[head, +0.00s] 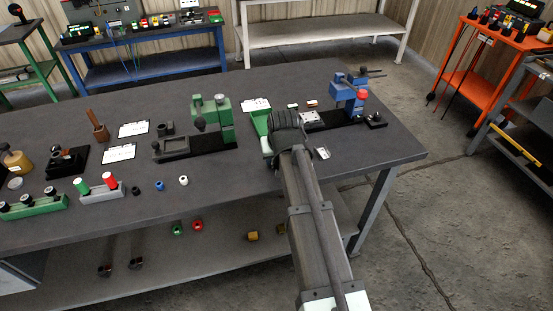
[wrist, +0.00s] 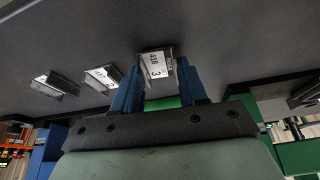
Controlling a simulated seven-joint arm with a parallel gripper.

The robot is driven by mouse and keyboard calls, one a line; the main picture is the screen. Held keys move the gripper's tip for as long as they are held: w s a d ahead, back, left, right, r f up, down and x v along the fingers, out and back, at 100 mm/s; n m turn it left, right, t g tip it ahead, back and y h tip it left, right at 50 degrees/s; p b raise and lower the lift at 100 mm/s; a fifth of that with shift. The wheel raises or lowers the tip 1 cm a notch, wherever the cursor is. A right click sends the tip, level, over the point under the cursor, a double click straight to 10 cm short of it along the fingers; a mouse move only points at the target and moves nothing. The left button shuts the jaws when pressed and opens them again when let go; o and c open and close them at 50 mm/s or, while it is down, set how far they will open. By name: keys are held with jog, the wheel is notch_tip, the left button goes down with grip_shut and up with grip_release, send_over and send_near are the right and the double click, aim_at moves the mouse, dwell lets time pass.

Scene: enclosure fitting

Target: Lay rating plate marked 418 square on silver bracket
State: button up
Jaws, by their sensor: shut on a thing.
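The rating plate marked 418 (wrist: 155,66) is a small white plate with black print and a metallic edge, seen in the wrist view. My gripper (wrist: 153,85) has blue fingers on either side of it and is shut on it. The grey table top lies behind the plate; I cannot tell its exact height. In the head view my wrist and arm hide the fingers and the held plate. A silver piece (head: 312,119), which looks like the bracket, sits on a black base beside a blue clamp, right of my wrist.
Two similar plates, one left (wrist: 55,85) and one nearer (wrist: 102,77), lie on the table in the wrist view. A blue clamp (head: 346,92) with a red part rises behind the silver piece. A green clamp fixture (head: 222,120) stands to the left. The right front table corner is clear.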

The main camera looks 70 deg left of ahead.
notch_tip(320, 180, up, 8)
jog(key=w+a+r+m+t+h, duration=0.2)
jog(key=w+a+m, duration=0.5)
jog(key=a+m, duration=0.1)
jog(key=w+a+r+m+t+h, duration=0.2)
jog(key=w+a+m, duration=0.5)
jog(key=w+m, duration=0.1)
jog(key=shift+w+a+r+m+h, duration=0.3)
jog(key=shift+a+r+m, duration=0.05)
jog(key=shift+m, duration=0.15)
dwell(0.4)
jog(key=shift+f, duration=2.9)
jog(key=shift+f, duration=1.55)
